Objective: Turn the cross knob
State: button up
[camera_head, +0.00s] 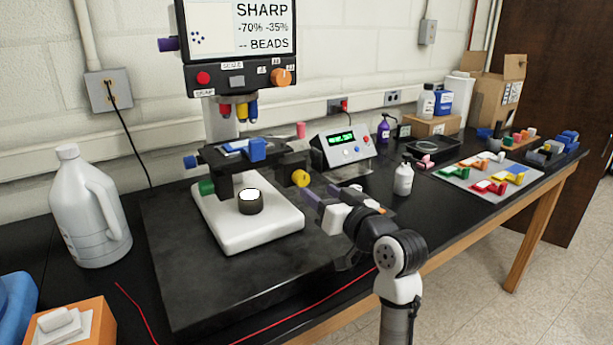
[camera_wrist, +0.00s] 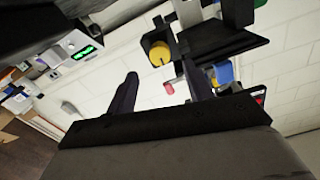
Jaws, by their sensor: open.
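A microscope-like device (camera_head: 232,232) with a white base stands on a black slab. It has several coloured knobs, and none is clearly marked as the cross knob. A yellow knob (camera_head: 301,178) sticks out at its right side, nearest my gripper (camera_head: 321,197). A green knob (camera_head: 206,187) and a blue knob (camera_head: 190,161) are on its left side. My gripper is open and empty, just right of the yellow knob and apart from it. In the wrist view the yellow knob (camera_wrist: 160,53) shows beyond the gap between my fingers (camera_wrist: 162,85).
A grey box with a green display (camera_head: 343,147) stands behind my gripper. A white bottle (camera_head: 403,179) is to the right. A large jug (camera_head: 87,206) stands at the left. A red wire (camera_head: 302,312) runs along the front of the bench.

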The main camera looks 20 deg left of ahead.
aim_at(304, 182)
jog(key=p+x, duration=0.1)
jog(key=x, duration=0.5)
jog(key=shift+w+a+p, duration=0.25)
jog(key=shift+a+p, duration=0.05)
jog(key=shift+p, duration=0.05)
jog(key=c, duration=1)
jog(key=shift+o, duration=0.2)
jog(key=shift+f+b, duration=0.15)
jog(key=shift+b, duration=0.35)
